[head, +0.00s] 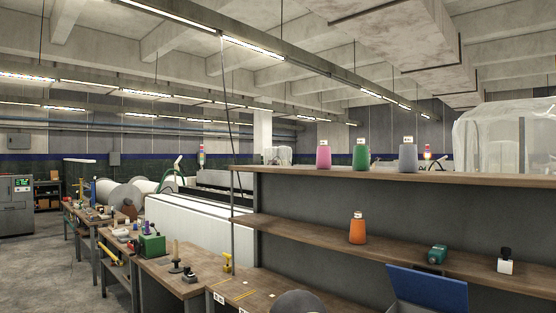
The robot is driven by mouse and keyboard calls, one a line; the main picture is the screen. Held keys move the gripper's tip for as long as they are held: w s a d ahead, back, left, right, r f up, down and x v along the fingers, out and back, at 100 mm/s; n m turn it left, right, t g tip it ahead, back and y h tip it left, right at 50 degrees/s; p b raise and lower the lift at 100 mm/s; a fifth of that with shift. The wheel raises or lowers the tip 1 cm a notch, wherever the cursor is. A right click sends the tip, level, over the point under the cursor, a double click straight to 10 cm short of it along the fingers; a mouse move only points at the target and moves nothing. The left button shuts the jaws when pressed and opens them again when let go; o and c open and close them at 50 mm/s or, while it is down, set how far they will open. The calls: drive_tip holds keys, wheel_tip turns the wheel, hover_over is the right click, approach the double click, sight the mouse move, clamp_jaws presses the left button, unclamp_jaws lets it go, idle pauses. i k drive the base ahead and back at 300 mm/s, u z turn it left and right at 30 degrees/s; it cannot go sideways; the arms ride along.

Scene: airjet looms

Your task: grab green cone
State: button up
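The green cone (361,157) stands upright on the top board of a shelf unit (470,181), in the right half of the head view. It has a white tip. A pink cone (323,157) stands to its left and a grey-blue cone (408,157) to its right, with gaps between them. My gripper is not in view, so its opening and its distance from the green cone do not show.
An orange cone (357,230), a teal object (437,253) and a small white-and-black item (506,262) are on the lower shelf. A blue bin (428,289) is at the bottom right. Cluttered workbenches (165,276) run along the left. Grey floor (38,262) is open at far left.

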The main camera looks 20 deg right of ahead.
sight(360, 154)
drive_tip(key=u, duration=1.2)
drive_tip(key=k, duration=1.35)
drive_tip(key=z, duration=1.65)
drive_tip(key=i, duration=0.5)
drive_tip(key=u, duration=0.05)
